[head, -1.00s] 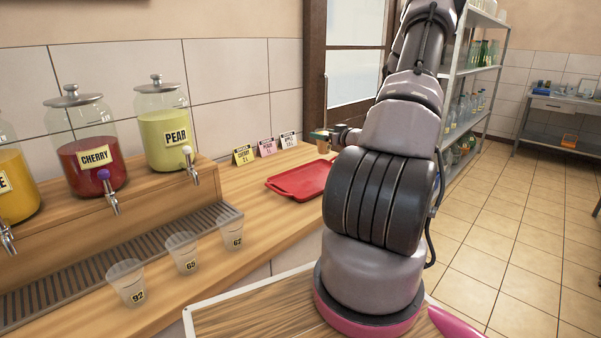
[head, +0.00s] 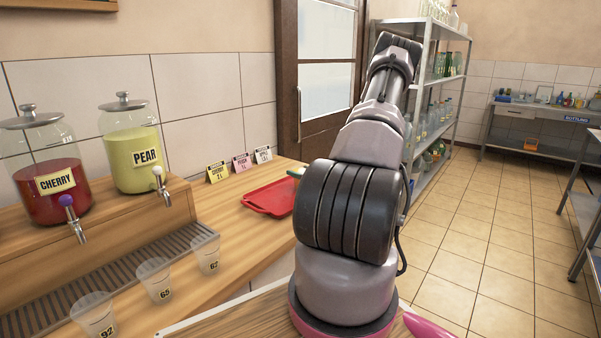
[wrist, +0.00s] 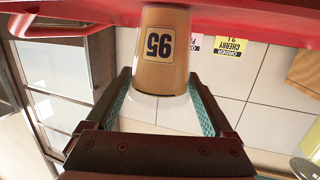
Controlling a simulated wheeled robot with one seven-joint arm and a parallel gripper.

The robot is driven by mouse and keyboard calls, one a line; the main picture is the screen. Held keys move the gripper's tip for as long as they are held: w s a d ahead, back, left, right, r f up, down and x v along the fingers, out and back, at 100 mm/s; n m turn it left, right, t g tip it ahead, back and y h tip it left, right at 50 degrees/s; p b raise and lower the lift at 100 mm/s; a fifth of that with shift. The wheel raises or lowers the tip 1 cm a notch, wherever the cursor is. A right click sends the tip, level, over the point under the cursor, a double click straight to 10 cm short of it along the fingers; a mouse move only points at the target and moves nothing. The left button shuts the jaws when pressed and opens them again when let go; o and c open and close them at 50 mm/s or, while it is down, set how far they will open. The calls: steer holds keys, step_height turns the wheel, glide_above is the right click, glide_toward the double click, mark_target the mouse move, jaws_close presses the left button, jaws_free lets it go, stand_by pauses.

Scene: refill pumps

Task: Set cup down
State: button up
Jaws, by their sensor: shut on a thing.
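My gripper (wrist: 158,92) is shut on a cup (wrist: 163,70), with a teal-padded finger on each side of it. The cup looks brownish-orange and has a number label, which looks like 95 in this inverted view. The red tray (wrist: 75,27) runs across the top of the wrist view, behind the labelled end of the cup. I cannot tell whether the cup touches it. In the head view the tray (head: 266,198) lies on the wooden counter; my arm hides its right side, most of the gripper and the cup.
Several order cards (head: 241,162) stand behind the tray. Clear cups, one labelled 65 (head: 154,279), stand along the counter front. Cherry (head: 54,184) and pear (head: 134,150) dispensers stand at left. A shelf (head: 440,95) stands at right, with open tiled floor beside it.

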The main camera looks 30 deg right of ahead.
steer(key=shift+f, duration=0.15)
steer(key=o, duration=1.4)
